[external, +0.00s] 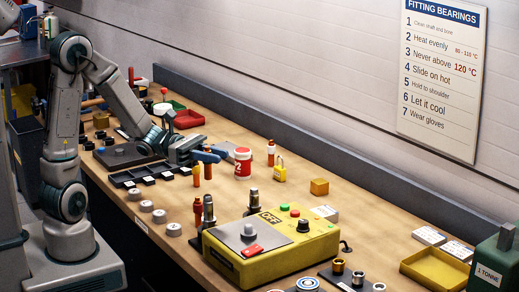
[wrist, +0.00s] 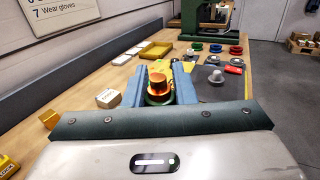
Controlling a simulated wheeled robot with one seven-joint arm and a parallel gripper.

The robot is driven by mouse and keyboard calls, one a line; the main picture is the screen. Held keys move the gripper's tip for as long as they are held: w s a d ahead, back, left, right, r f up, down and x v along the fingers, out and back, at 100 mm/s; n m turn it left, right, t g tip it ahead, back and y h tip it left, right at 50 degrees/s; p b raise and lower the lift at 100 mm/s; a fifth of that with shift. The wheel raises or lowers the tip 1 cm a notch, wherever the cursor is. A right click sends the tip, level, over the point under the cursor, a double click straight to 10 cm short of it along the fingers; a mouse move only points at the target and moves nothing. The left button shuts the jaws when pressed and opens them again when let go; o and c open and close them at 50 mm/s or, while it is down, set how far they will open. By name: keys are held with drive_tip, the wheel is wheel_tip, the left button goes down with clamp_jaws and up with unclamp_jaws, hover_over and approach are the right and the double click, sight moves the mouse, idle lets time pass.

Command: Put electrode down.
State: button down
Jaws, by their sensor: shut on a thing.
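My gripper (external: 209,156) reaches out level over the bench, its two blue fingers pointing right. In the wrist view the fingers (wrist: 158,88) are shut on a copper-coloured round piece with a green rim, which I take for the electrode (wrist: 157,82). It is held above the bench and its lower end is hidden. In the external view orange upright parts (external: 196,176) show just below the fingers; I cannot tell whether they belong to the held piece. The yellow machine (external: 225,262) with a grey dome and red label lies ahead, to the lower right.
A red-brown upright piece (external: 198,211) and a dark post (external: 209,208) stand at the machine's left end. A white-and-red tub (external: 243,163), a yellow padlock (external: 279,172) and several grey discs (external: 146,206) stand around. Bare bench (external: 360,220) lies right of the machine.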

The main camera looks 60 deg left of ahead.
drive_tip(key=shift+w+a+f+p, duration=0.15)
drive_tip(key=shift+w+a+f, duration=1.25)
drive_tip(key=shift+f, duration=0.9)
drive_tip(key=shift+w+a+f+p, duration=0.15)
drive_tip(key=shift+w+a+f, duration=1.2)
drive_tip(key=shift+f, duration=0.9)
drive_tip(key=shift+w+a+f+p, duration=0.15)
drive_tip(key=shift+w+a+f, duration=0.95)
drive_tip(key=shift+a+f, duration=0.9)
drive_tip(key=shift+d+f, duration=0.35)
drive_tip(key=c, duration=1.2)
unclamp_jaws()
